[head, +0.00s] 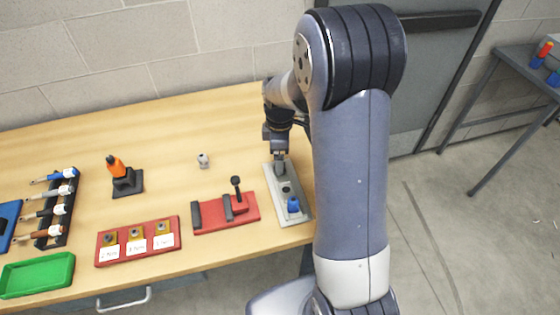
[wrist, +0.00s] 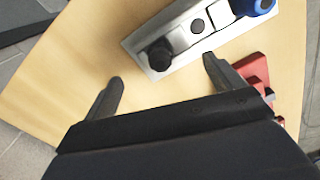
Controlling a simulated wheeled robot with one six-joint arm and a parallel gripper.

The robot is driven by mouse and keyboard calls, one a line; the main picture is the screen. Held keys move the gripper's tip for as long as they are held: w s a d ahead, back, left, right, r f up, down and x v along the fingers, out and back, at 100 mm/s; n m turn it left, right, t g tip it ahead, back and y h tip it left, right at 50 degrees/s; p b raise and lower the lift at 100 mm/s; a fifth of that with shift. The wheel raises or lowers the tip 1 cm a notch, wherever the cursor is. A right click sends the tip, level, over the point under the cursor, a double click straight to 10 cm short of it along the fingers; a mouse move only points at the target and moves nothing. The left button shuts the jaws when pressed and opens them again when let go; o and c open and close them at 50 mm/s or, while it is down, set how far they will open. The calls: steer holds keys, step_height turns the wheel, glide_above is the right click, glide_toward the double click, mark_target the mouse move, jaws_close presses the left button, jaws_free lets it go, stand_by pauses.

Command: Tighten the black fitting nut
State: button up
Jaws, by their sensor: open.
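The black fitting nut (wrist: 158,55) sits at one end of a grey plate (wrist: 133,45) in the wrist view. In the head view my gripper covers that far end of the plate (head: 302,217), so I cannot make out the nut clearly. My gripper (wrist: 162,72) is open, with one finger to each side and the nut just ahead of the gap in the picture. It points down over the plate's far end in the head view (head: 280,167). Nothing is held. A blue nut (wrist: 252,6) is at the plate's other end, also in the head view (head: 293,205).
A red fixture with a black-knobbed lever (head: 240,203) stands left of the plate. A red tray of labelled brass parts (head: 138,241), a green tray (head: 37,275), a tool rack (head: 60,207) and an orange-handled tool (head: 116,167) are further left. The table's back middle is mostly clear.

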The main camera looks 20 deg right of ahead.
steer(key=shift+n, duration=1.2)
steer(key=shift+f, duration=0.15)
steer(key=shift+f+b, duration=0.95)
steer(key=shift+f, duration=0.1)
steer(key=shift+c, duration=0.3)
